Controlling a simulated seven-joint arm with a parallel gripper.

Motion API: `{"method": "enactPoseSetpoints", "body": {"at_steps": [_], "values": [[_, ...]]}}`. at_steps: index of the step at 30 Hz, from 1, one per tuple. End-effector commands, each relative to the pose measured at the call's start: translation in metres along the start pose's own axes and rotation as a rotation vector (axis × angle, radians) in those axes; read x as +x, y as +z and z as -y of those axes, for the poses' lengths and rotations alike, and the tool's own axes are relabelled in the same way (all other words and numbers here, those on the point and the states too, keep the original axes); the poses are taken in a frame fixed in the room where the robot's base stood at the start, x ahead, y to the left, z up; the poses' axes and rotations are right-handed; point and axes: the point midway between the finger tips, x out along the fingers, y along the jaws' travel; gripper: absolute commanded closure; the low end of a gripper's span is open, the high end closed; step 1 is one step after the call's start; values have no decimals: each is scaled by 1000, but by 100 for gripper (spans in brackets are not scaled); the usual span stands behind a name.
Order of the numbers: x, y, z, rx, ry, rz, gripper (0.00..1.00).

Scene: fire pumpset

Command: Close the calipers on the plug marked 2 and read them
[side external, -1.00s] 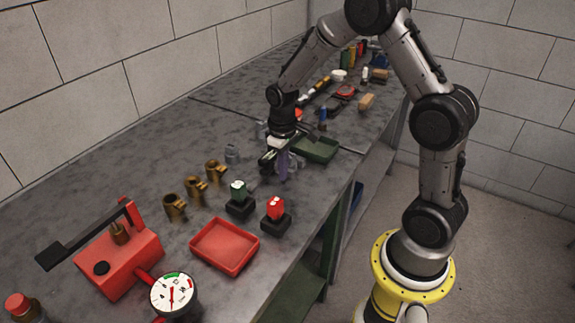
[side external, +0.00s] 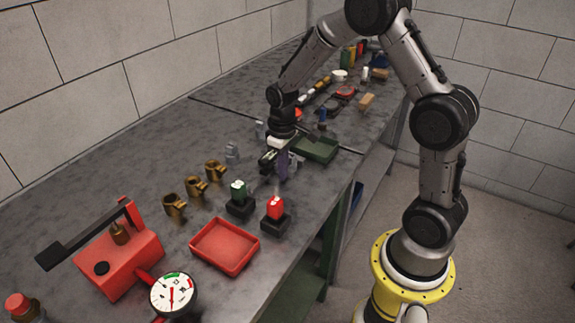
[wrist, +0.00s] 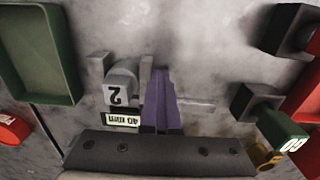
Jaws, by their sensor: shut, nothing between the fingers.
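The grey plug marked 2 (wrist: 118,86) stands on the bench in the wrist view, its digit upside down. Just below it is a small plate reading 40 mm (wrist: 121,119), also upside down, apparently the calipers' display. Grey jaw-like parts of the calipers (wrist: 146,68) show beside the plug, and a thin bar runs right; whether both jaws touch the plug I cannot tell. My gripper (wrist: 162,75) has purple fingers, shut and empty, pointing down just right of the plug. In the side view my gripper (side external: 282,172) largely hides the plug and calipers.
A green tray (side external: 333,153) lies close beyond my gripper. Green (side external: 238,190) and red (side external: 275,207) blocks in dark holders stand nearer the camera, with brass fittings (side external: 195,187), a red tray (side external: 249,264) and a red pump with a gauge (side external: 173,294). Another grey piece (side external: 232,152) stands left.

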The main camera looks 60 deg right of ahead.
Motion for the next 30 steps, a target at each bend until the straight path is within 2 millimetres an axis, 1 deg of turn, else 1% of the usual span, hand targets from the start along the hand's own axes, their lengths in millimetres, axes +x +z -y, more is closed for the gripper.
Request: {"method": "enactPoseSetpoints", "body": {"at_steps": [6,11,30], "values": [[0,0,8,0,-1,1,100],[-3,0,9,1,-2,0,100],[-50,-1,10,0,-3,-2,100]]}}
